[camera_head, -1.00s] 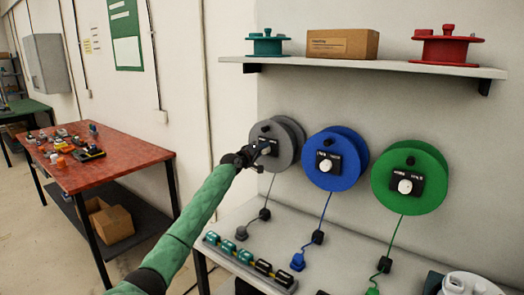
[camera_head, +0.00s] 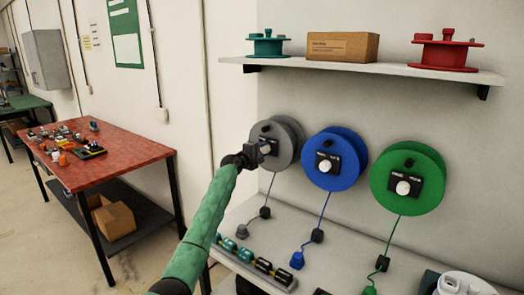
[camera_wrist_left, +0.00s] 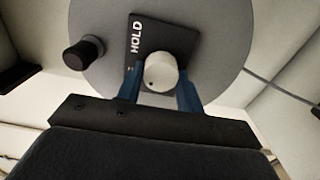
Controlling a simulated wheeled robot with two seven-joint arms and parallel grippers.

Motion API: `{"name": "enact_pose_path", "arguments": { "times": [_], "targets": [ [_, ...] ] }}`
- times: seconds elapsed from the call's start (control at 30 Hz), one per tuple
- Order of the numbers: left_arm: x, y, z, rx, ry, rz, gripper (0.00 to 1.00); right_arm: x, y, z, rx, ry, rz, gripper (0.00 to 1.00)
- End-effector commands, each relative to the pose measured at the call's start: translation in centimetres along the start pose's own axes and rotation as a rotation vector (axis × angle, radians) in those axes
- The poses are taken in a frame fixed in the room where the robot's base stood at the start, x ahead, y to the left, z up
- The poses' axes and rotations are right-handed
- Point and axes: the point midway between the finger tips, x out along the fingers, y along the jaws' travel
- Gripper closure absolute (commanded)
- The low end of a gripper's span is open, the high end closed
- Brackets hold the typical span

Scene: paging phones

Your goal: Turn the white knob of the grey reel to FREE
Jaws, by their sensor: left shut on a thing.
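The grey reel (camera_head: 288,132) hangs on the wall at the left of a row of three reels. In the left wrist view the reel (camera_wrist_left: 215,55) fills the top, with a black label plate (camera_wrist_left: 143,38) reading HOLD. Its white knob (camera_wrist_left: 161,71) sits at the plate's lower part, between the two blue fingers of my left gripper (camera_wrist_left: 161,92). The left gripper is shut on the knob. In the head view the left gripper (camera_head: 257,150) covers the knob. The other word on the plate is hidden. My right gripper is not in view.
A blue reel (camera_head: 346,145) and a green reel (camera_head: 423,165) hang to the right, with cords running down to plugs. A shelf (camera_head: 360,71) runs above. A bench below holds a row of small teal and black items. A red-topped table (camera_head: 120,150) stands at left.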

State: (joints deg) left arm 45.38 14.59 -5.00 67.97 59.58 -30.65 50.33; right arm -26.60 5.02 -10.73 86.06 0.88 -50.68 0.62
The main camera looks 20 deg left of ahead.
Motion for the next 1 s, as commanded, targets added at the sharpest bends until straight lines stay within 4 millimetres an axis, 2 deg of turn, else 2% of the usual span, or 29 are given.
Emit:
{"name": "enact_pose_path", "arguments": {
  "times": [0.37,0.4,0.5,0.83,0.97,1.0],
  "targets": [
    [0.0,-0.1,0.0,-0.005,0.000,0.000,0.86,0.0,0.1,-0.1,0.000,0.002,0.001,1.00],
    [0.0,-0.1,0.0,-0.005,0.000,0.000,0.58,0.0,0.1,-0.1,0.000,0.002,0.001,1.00],
    [0.0,-0.1,0.0,-0.005,0.000,0.000,0.42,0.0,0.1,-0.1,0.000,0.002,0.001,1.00],
    [-0.2,-0.1,0.0,-0.004,0.000,0.000,0.42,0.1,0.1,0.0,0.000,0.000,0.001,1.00],
    [-1.4,-0.3,0.0,-0.003,0.000,0.001,0.42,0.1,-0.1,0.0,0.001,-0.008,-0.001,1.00],
    [-2.0,-0.3,0.0,-0.003,0.000,0.001,0.42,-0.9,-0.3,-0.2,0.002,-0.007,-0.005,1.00]
  ]
}}
